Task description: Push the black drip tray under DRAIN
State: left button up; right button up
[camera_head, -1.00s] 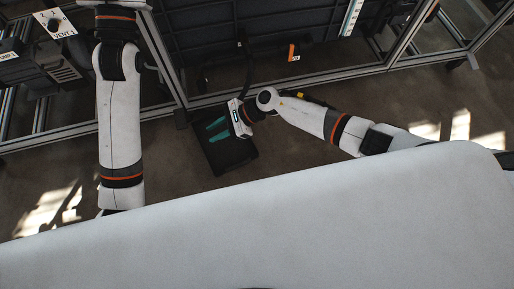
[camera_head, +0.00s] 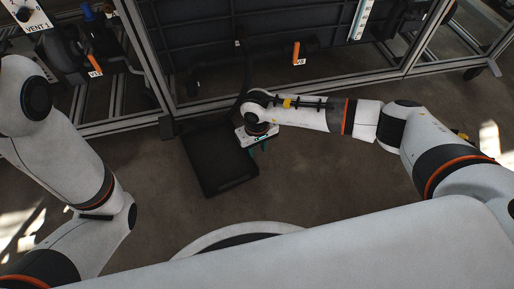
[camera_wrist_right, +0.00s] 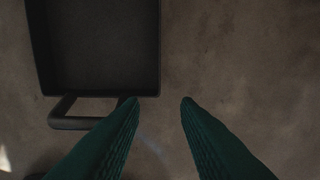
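The black drip tray (camera_head: 218,162) lies flat on the floor in front of the metal frame. It also shows at the upper left of the right wrist view (camera_wrist_right: 100,45), with a bar handle (camera_wrist_right: 72,122) on its lower edge. My right gripper (camera_head: 259,149) is at the tray's right side in the head view, with its teal fingers pointing down. In the wrist view its fingertips (camera_wrist_right: 160,101) are wide apart with bare floor between them. The handle is left of the left finger, close to its tip; I cannot tell whether they touch. My left gripper is out of view. No DRAIN label is readable.
The frame's lower rail (camera_head: 330,84) runs behind the tray, and a post foot (camera_head: 168,127) stands near its back left corner. A dark hose (camera_head: 242,85) hangs behind the tray. Orange valve handles (camera_head: 297,52) are on the frame. Floor left of the tray is clear.

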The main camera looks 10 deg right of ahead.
jog(key=shift+f, duration=0.15)
notch_tip(320, 180, down, 12)
jog(key=b, duration=0.9)
grip_shut()
